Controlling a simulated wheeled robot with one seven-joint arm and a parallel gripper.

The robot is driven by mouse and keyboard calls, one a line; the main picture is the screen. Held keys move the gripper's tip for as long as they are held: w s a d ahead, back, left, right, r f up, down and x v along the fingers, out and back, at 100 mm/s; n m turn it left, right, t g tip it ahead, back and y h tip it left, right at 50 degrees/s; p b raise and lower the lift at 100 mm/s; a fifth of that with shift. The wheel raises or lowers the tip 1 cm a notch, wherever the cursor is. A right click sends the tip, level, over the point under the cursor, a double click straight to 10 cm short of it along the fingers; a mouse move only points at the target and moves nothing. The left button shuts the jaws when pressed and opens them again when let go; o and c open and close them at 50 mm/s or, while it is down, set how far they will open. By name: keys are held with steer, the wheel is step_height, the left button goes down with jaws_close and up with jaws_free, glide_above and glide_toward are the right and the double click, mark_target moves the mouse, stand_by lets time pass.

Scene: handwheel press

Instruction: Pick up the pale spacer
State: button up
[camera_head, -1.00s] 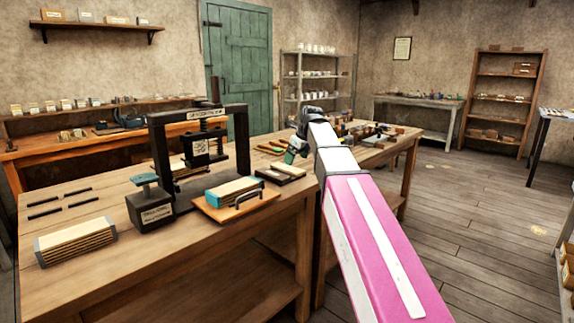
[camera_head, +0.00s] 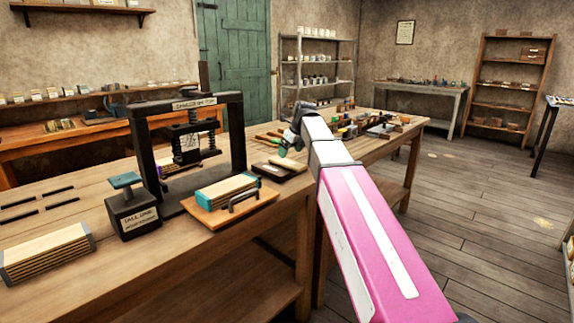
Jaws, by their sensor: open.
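A pale, flat wooden piece (camera_head: 289,162) lies on a dark block on the workbench, right of the press; it may be the pale spacer, but it is too small to be sure. My gripper (camera_head: 287,146) is small and dark at the far end of my pink and white arm. It is above the bench, near the pale piece in the picture, open with nothing visible in it. Its fingers are hard to make out. The black handwheel press (camera_head: 238,135) stands upright on the bench.
A teal-ended block (camera_head: 227,187) sits on an orange board with a handle. A black labelled block with a teal top (camera_head: 133,217) and a slatted wooden stack (camera_head: 47,252) are further left. Small tools and parts fill the bench's far end. The floor to the right is clear.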

mark_target(287, 161)
steer(key=shift+x, duration=2.55)
steer(key=shift+w, duration=0.1)
steer(key=c, duration=1)
